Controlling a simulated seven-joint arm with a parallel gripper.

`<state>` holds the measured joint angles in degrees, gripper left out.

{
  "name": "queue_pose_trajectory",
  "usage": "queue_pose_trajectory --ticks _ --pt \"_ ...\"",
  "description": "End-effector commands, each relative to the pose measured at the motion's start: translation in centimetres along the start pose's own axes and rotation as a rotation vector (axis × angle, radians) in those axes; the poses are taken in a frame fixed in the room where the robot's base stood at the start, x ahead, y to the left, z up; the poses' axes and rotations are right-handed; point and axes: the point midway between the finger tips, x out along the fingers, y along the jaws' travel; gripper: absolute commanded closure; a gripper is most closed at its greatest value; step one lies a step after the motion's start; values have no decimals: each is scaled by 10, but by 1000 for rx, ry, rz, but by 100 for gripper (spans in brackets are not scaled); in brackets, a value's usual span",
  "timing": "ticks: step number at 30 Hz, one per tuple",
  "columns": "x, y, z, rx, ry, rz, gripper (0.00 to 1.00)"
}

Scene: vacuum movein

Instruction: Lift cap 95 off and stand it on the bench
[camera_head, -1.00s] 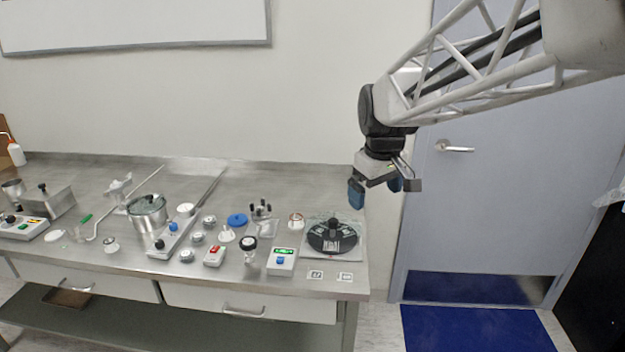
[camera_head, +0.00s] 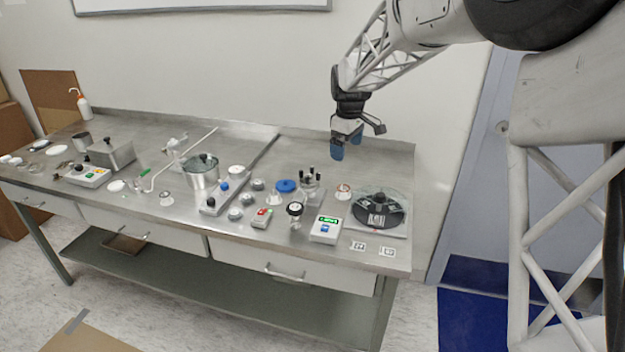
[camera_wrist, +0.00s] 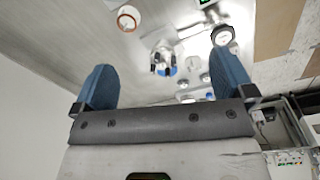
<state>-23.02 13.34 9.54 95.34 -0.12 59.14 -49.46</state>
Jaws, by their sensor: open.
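No number 95 can be read, so I cannot tell which piece is cap 95. Small round grey caps (camera_head: 258,184) sit mid-bench, with another grey cap (camera_head: 235,214) nearer the front. A round piece with a brownish-orange rim (camera_head: 343,190) stands right of a holder with black pegs (camera_head: 311,182). My gripper (camera_head: 346,147) is open and empty, with blue fingers, above the back right of the bench (camera_head: 300,148). In the wrist view my gripper (camera_wrist: 165,75) has nothing between its fingers; the orange-rimmed piece (camera_wrist: 128,18) and pegged holder (camera_wrist: 163,58) lie beyond them.
A black disc device (camera_head: 378,212) stands at the right end. The back strip is fairly clear.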

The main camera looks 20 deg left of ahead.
Motion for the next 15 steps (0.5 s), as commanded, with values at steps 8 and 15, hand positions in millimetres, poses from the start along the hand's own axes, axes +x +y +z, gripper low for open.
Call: queue_pose_trajectory --ticks 8,15 --pt "48 14 -77 -165 -15 -24 0" --pt "80 19 -126 -275 -21 -36 0"
